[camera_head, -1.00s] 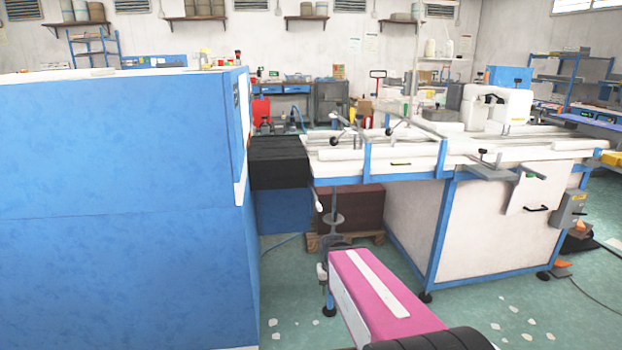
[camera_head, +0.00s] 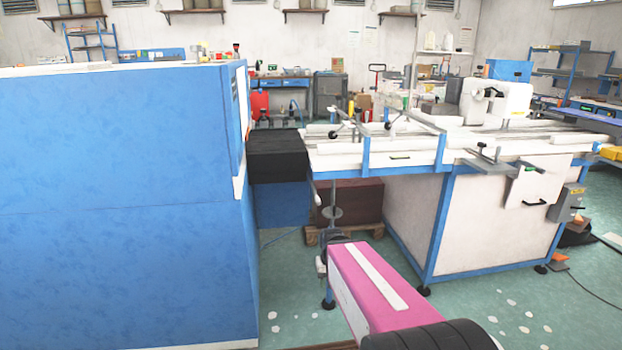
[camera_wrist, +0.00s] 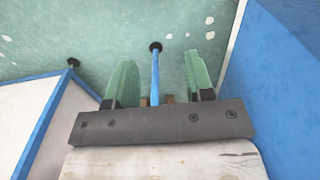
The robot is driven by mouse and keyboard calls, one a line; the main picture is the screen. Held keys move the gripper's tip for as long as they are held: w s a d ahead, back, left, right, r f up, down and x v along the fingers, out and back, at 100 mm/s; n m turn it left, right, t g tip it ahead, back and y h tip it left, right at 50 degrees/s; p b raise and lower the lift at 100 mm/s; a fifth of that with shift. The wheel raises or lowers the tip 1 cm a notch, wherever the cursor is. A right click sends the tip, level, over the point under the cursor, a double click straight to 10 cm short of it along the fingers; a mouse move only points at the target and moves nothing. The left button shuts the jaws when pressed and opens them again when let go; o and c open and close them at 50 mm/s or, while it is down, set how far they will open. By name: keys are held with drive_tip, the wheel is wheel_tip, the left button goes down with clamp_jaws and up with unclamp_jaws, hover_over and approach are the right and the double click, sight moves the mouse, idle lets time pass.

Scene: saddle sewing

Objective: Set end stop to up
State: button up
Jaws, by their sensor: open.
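My gripper (camera_wrist: 160,65) shows in the wrist view with two green fingers spread apart and nothing held. A blue table leg with a black foot shows between and beyond them; the frames do not show contact. In the head view my pink arm reaches toward the gap between the blue cabinet and the white machine table (camera_head: 410,160), its end low at the table's near left corner. I cannot pick out the end stop for sure. Grey rods with black knobs (camera_head: 388,126) stand on the tabletop, above and beyond my arm.
The large blue cabinet (camera_head: 120,200) fills the left and borders the wrist view's right side. A black bellows (camera_head: 278,155) joins it to the table. A white sewing head (camera_head: 497,103) stands farther back. Green floor (camera_head: 490,310) is open at the front right.

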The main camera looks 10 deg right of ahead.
drive_tip(key=w+t, duration=0.6)
drive_tip(key=w, duration=0.3)
drive_tip(key=m+t+h, duration=0.1)
drive_tip(key=m+t, duration=0.2)
drive_tip(key=t, duration=1.3)
approach(318, 198)
drive_tip(key=x, duration=1)
drive_tip(key=shift+w+f, duration=0.1)
drive_tip(key=shift+f, duration=0.1)
clamp_jaws()
